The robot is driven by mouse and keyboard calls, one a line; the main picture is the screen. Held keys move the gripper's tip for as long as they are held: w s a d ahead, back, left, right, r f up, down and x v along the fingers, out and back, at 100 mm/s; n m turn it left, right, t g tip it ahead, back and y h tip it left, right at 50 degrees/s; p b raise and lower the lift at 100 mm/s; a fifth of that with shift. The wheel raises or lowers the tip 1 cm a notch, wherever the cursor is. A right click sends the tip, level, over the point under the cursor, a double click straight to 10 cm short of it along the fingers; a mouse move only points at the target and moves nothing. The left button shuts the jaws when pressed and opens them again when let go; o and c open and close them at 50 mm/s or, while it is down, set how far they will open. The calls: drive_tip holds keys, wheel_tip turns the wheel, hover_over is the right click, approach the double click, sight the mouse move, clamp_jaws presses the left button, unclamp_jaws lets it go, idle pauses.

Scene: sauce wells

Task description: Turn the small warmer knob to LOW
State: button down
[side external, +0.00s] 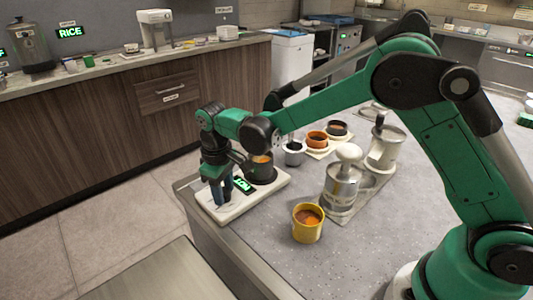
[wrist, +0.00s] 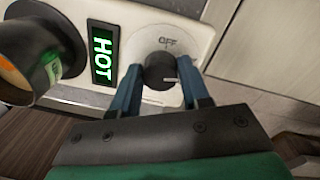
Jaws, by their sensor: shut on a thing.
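The small warmer (side external: 268,197) is a white base at the counter's near left corner. In the wrist view its black knob (wrist: 160,71) sits between the blue fingers of my gripper (wrist: 162,75), which is shut on it. The knob's white mark points right in that view, away from the OFF label (wrist: 168,42) above it. The lit green display (wrist: 102,53) reads HOT in the wrist view. In the side view my gripper (side external: 222,192) reaches down over the warmer and hides the knob.
A dark pot with orange sauce (side external: 261,165) stands on the warmer, close beside my gripper. A yellow cup of sauce (side external: 308,222) and a metal pump container (side external: 341,185) stand to the right. The counter edge (side external: 215,250) is close by.

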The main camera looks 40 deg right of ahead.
sight(224, 192)
drive_tip(key=shift+n, duration=1.5)
drive_tip(key=shift+c, duration=2.1)
unclamp_jaws()
drive_tip(key=shift+r, duration=0.1)
drive_tip(key=shift+s+r, duration=0.1)
drive_tip(key=shift+r, duration=2.6)
